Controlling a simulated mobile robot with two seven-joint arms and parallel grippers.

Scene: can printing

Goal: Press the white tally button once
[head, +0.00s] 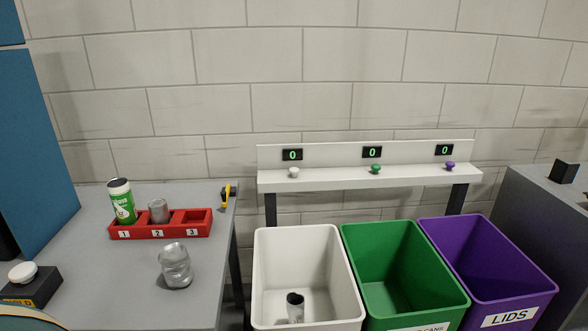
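The white tally button (294,173) stands on the left part of a white shelf (340,177) against the wall. A small display (292,155) above it reads 0. A green button (375,169) and a purple button (450,166) stand farther right on the same shelf, each under a display reading 0. Neither of my grippers shows in the head view, so their state is hidden.
Below the shelf stand a white bin (262,280) with a can inside, a green bin (400,295) and a purple bin (490,270). The left table (110,280) bears a red rack (165,230) with cans, a dented can (175,266) and a black box (38,290).

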